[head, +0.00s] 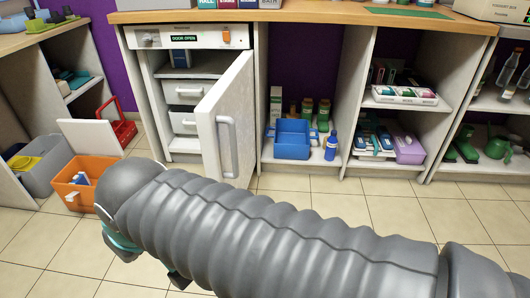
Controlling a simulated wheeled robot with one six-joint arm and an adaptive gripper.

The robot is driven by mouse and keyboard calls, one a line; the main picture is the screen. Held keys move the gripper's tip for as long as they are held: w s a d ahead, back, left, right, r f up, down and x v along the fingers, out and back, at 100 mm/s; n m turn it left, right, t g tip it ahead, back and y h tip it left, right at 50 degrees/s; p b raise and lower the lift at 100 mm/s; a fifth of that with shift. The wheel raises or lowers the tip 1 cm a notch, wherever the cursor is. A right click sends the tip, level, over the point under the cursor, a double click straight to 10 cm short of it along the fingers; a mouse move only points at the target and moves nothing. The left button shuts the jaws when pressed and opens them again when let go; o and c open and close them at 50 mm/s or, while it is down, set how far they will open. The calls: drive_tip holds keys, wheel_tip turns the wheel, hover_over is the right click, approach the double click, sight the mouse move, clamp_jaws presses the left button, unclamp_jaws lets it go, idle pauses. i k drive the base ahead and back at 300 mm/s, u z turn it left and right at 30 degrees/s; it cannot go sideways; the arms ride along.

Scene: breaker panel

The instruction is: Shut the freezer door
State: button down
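The white freezer (160,37) stands under the counter, left of centre. A green display (186,38) on its top strip reads "DOOR OPEN". Its door (237,100) is hinged on the right and stands open, swung out toward me. A pale vertical handle (228,147) is on the door's outer face. Inside show a shelf and white drawers (182,92). My gripper (150,262) is at the lower left, in front of and left of the door, apart from it.
Right of the door, a blue bin (292,140) and a blue bottle (331,146) sit on a low shelf.

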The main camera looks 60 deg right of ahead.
sight(225, 118)
drive_tip(key=z, duration=2.15)
drive_tip(key=k, duration=0.6)
drive_tip(key=u, duration=0.1)
drive_tip(key=i, duration=0.45)
